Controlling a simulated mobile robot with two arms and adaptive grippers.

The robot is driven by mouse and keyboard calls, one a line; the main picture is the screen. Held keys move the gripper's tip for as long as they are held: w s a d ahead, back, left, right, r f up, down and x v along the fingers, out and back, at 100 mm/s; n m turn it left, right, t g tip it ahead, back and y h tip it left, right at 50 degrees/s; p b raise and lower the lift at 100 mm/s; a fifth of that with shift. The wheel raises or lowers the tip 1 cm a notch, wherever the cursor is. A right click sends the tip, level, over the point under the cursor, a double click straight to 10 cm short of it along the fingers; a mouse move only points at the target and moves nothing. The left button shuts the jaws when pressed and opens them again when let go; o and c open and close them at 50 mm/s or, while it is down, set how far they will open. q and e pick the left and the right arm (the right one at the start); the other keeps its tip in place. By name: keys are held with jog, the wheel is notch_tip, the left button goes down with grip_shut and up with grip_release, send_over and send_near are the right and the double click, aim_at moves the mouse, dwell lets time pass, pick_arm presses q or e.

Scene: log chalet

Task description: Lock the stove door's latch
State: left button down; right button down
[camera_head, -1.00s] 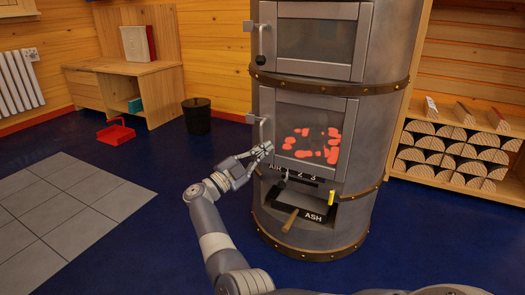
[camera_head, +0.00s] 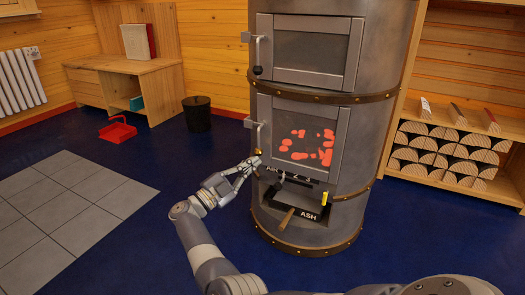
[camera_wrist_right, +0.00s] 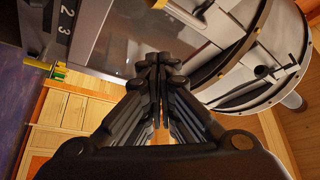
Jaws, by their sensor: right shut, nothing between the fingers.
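The grey round stove (camera_head: 375,110) stands in the middle of the head view. Its lower glass door (camera_head: 342,140) lies flush or nearly flush with the front; red embers glow behind the glass. The door's latch handle (camera_head: 259,137) hangs down at the door's left edge, with a small yellowish end. My right gripper (camera_head: 254,163) is just below and beside that end; I cannot tell whether they touch. In the right wrist view its fingers (camera_wrist_right: 158,66) are shut together, empty, and a handle (camera_wrist_right: 195,14) shows beyond them. My left gripper is not in view.
The upper stove door (camera_head: 312,50) has its own handle with a black knob. Below the lower door are numbered air controls, a yellow tab (camera_head: 325,198) and the ash drawer (camera_head: 300,211). A log shelf (camera_head: 450,155) stands right; a black bin (camera_head: 197,114) stands left. Floor before the stove is clear.

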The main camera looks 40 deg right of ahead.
jog(key=shift+v, duration=1.45)
